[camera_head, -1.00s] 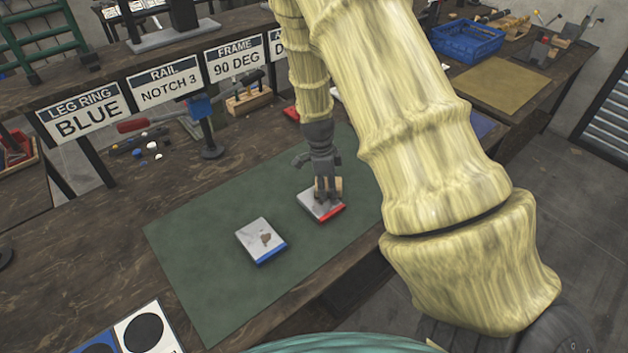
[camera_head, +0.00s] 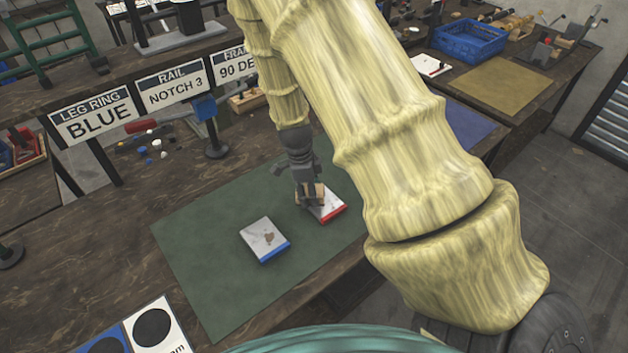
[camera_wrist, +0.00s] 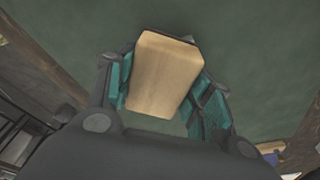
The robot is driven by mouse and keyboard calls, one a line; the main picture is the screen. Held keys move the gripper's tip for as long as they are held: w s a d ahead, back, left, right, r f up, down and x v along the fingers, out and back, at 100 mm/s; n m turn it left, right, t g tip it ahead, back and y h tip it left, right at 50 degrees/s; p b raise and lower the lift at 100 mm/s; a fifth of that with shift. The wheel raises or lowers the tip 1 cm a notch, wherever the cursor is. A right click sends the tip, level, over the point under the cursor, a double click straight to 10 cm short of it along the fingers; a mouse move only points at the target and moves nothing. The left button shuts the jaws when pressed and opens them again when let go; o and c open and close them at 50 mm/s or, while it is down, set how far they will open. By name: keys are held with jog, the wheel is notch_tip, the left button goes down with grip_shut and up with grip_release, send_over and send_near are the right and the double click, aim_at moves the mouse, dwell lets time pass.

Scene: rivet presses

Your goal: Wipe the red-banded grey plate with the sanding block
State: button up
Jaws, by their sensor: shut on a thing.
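The red-banded grey plate (camera_head: 328,204) lies on the green mat (camera_head: 215,222), with its red band along the front edge. My gripper (camera_head: 312,198) is over the plate's left part and hides some of it. It is shut on the sanding block (camera_head: 318,190), a small tan wooden block. In the wrist view the sanding block (camera_wrist: 160,72) sits between the teal-padded fingers of my gripper (camera_wrist: 163,95). I cannot tell whether the block's underside touches the plate.
A blue-banded grey plate (camera_head: 264,240) with a brown smudge lies on the mat to the left. Signs (camera_head: 98,116) and a post (camera_head: 210,135) stand behind the mat. A blue crate (camera_head: 468,42) is at the back right. The mat's left part is clear.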

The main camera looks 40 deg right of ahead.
jog(key=shift+s+r+p, duration=0.1)
jog(key=shift+r+p, duration=1.9)
jog(key=shift+r, duration=0.85)
jog(key=shift+f, duration=0.1)
